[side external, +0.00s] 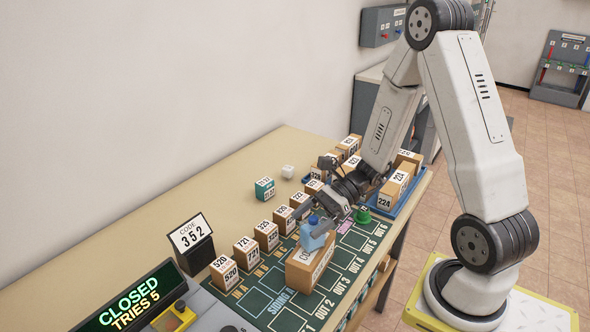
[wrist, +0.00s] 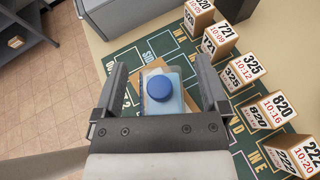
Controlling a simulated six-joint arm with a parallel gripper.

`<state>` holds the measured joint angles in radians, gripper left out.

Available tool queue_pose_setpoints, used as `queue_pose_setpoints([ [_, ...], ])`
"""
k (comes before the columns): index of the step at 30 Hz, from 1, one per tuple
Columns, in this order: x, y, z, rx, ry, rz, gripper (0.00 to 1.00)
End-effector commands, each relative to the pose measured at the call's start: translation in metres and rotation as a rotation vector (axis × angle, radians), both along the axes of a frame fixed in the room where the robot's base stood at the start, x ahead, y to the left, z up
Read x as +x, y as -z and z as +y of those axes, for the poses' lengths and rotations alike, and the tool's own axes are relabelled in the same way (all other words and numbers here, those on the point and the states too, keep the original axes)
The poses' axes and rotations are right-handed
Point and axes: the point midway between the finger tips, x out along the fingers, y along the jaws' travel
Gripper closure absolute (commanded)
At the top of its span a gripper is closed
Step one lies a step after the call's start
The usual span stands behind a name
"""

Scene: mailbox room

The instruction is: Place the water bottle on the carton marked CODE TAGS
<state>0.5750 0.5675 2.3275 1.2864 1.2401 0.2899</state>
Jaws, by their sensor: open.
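The water bottle (side external: 314,240), pale blue with a darker blue cap, stands upright on a brown carton (side external: 300,276). The carton has a white label on top, mostly hidden by the bottle; only its first letters, "CO", show. My gripper (side external: 310,215) is open at the bottle's upper part. In the wrist view the bottle's round cap (wrist: 159,88) lies between my two spread fingers (wrist: 162,85), with a gap on each side. Only a little of the carton shows around the bottle there.
A row of numbered cartons (side external: 247,250) stands behind the bottle on the green marked board (side external: 262,303). A sign reading CODE 352 (side external: 190,235) and a CLOSED display (side external: 128,300) are at the left. A green object (side external: 362,216) and a blue tray (side external: 412,194) with cartons are at the right.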

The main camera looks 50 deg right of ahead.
Motion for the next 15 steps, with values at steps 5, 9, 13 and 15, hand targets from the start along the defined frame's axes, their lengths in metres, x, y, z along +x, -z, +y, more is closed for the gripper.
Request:
queue_pose_setpoints([
  [5,-0.007,-0.008,-0.019,-0.003,0.004,-0.002,0.06],
  [9,-0.014,-0.015,-0.036,-0.002,0.004,-0.003,0.06],
  [13,-0.02,-0.023,-0.052,-0.004,0.006,-0.003,0.06],
  [15,-0.024,-0.027,-0.061,-0.002,0.005,-0.003,0.06],
])
